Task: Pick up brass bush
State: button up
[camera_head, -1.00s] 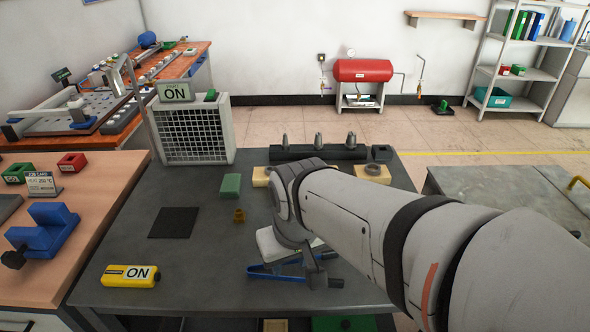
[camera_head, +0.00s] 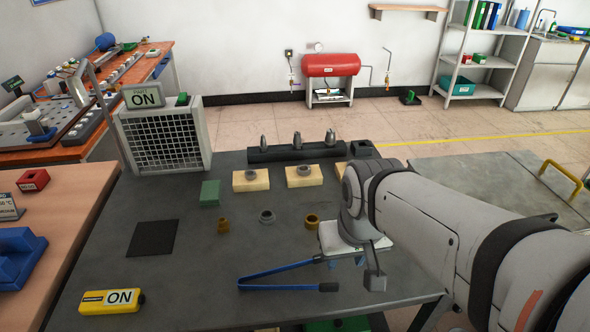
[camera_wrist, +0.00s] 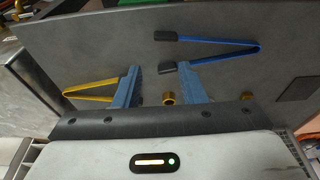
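Two small brass-coloured pieces stand on the dark table: a left one (camera_head: 223,226) and a wider ring (camera_head: 312,222). A grey ring (camera_head: 267,216) sits between them. I cannot tell for sure which is the brass bush. In the wrist view my gripper (camera_wrist: 158,76) is open, its two blue-grey fingers apart. A brass ring (camera_wrist: 168,99) shows between them, nearer the right finger and not visibly gripped. Part of another brass piece (camera_wrist: 213,99) shows right of that finger.
Blue tongs (camera_head: 285,276) lie in front of the pieces. Yellow tongs (camera_wrist: 90,92) show in the wrist view. A black mat (camera_head: 153,238) lies left.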

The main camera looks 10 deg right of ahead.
jog(key=shift+o, duration=0.7)
jog(key=shift+w, duration=0.1)
jog(key=o, duration=0.3)
jog(key=shift+n+g, duration=0.4)
jog(key=shift+n, duration=0.3)
jog(key=w, duration=0.3)
jog(key=w+a, duration=0.1)
jog(key=w, duration=0.1)
jog(key=shift+w+r, duration=0.2)
jog(key=shift+r, duration=0.15)
jog(key=shift+o, duration=0.2)
jog(key=n+g+p, duration=0.1)
jog(key=n+g, duration=0.1)
jog(key=n, duration=0.3)
send_near(312, 215)
jog(key=s, duration=0.2)
jog(key=shift+w+a+f+p, duration=0.1)
jog(key=shift+f+p, duration=0.2)
jog(key=shift+f, duration=1.8)
jog(key=shift+w+a+f+p, duration=0.1)
jog(key=shift+f+p, duration=0.15)
jog(key=shift+f, duration=1.9)
